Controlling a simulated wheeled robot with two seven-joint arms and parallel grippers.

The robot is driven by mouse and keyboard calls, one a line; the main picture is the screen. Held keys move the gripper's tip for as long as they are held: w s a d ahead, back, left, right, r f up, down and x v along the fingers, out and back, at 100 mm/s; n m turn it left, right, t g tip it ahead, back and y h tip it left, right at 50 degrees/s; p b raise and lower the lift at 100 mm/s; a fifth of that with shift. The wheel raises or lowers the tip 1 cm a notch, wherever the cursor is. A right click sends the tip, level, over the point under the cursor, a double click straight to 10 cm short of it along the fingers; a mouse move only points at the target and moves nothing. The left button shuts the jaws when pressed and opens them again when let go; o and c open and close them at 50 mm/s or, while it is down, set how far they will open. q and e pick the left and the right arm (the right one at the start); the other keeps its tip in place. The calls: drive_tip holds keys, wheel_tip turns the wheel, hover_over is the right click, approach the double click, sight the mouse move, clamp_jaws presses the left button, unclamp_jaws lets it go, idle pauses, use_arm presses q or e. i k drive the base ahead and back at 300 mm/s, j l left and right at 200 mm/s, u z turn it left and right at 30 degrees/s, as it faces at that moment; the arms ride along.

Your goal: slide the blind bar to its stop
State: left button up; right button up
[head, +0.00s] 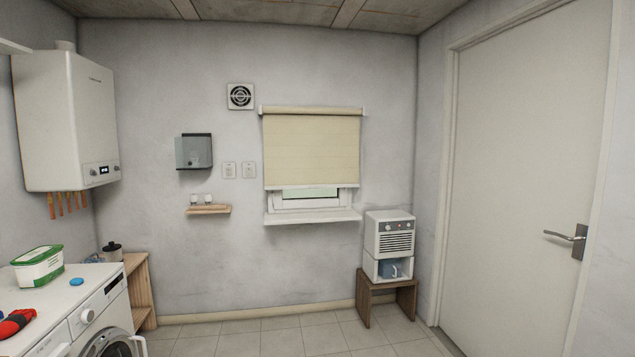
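A cream roller blind (311,150) hangs over a window on the back wall. Its pale bottom bar (311,187) is low, a short way above the white window sill (312,218). A strip of the window (308,196) shows between the bar and the sill. The blind's top roller (312,110) is fixed on the wall above. Neither of my grippers shows in the head view.
A white washing machine (98,292) stands at the lower left, with a green-and-white tub (38,268) on it. Tiled floor (283,338) below the window is clear. A closed door (520,170) is at right.

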sight(276, 180)
drive_tip(key=i+z, duration=0.3)
drive_tip(key=z, duration=0.2)
drive_tip(key=i+j+z, duration=0.25)
drive_tip(key=z, duration=0.25)
